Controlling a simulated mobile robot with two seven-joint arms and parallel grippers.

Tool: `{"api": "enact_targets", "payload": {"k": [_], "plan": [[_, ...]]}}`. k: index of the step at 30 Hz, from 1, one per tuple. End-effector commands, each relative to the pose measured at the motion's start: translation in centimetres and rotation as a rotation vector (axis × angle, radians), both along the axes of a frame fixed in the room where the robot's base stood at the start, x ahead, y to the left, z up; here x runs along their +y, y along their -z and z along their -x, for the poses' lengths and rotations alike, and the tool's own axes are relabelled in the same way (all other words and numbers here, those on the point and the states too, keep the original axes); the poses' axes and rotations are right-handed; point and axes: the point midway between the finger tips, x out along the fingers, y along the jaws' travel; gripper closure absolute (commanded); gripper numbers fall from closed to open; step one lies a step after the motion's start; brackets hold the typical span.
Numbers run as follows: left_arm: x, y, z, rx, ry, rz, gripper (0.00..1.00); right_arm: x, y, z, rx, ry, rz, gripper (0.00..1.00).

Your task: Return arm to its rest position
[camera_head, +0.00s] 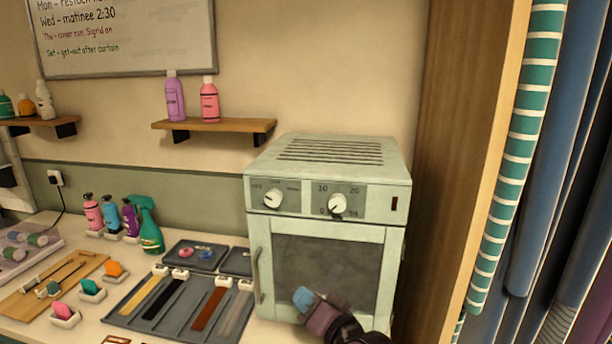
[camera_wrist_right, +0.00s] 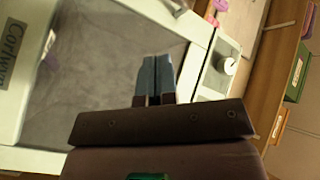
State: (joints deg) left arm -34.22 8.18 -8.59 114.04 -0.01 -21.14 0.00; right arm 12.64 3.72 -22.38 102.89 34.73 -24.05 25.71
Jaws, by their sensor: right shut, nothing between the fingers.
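My right gripper (camera_head: 303,299) is in front of the lower part of the pale green oven-like cabinet (camera_head: 328,154), near its dark window. In the right wrist view its two blue-grey fingers (camera_wrist_right: 156,78) are together, with nothing between them. The cabinet's door (camera_head: 330,262) looks closed, with a handle on its left edge. Two knobs sit on the panel above; one knob (camera_wrist_right: 229,66) shows in the right wrist view. I cannot tell whether the fingers touch the door. My left gripper is not in view.
A grey tray (camera_head: 130,311) with several coloured strips lies left of the cabinet. Several bottles, including a green spray bottle (camera_head: 149,226), stand behind it. A wall shelf (camera_head: 213,126) holds two bottles. A wooden panel (camera_head: 462,150) and hanging rolls close off the right side.

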Motion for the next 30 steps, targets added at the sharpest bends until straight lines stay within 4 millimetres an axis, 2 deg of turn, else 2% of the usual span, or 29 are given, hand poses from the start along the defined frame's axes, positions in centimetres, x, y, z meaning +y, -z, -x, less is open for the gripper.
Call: {"api": "enact_targets", "payload": {"k": [5, 11, 17, 21, 25, 27, 30], "plan": [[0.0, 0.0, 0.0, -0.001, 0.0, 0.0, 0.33, -5.2, 2.9, 0.9, -0.131, 0.137, 0.262, 1.0], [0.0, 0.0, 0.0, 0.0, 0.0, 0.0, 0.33, -12.0, 7.8, 3.9, -0.184, 0.27, 0.571, 1.0], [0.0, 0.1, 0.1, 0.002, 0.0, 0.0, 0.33, -19.2, 13.7, 9.7, -0.137, 0.357, 0.856, 1.0], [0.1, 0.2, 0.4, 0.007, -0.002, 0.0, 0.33, -23.5, 17.5, 14.8, -0.047, 0.383, 0.978, 1.0], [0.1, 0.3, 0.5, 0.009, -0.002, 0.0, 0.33, -26.2, 20.6, 19.7, 0.053, 0.385, 1.031, 1.0], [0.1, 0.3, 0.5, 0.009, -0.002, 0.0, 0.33, -27.1, 22.0, 21.8, 0.099, 0.381, 1.044, 1.0], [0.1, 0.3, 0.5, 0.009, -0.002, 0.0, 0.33, -27.7, 23.3, 24.1, 0.146, 0.37, 1.055, 1.0]]}}
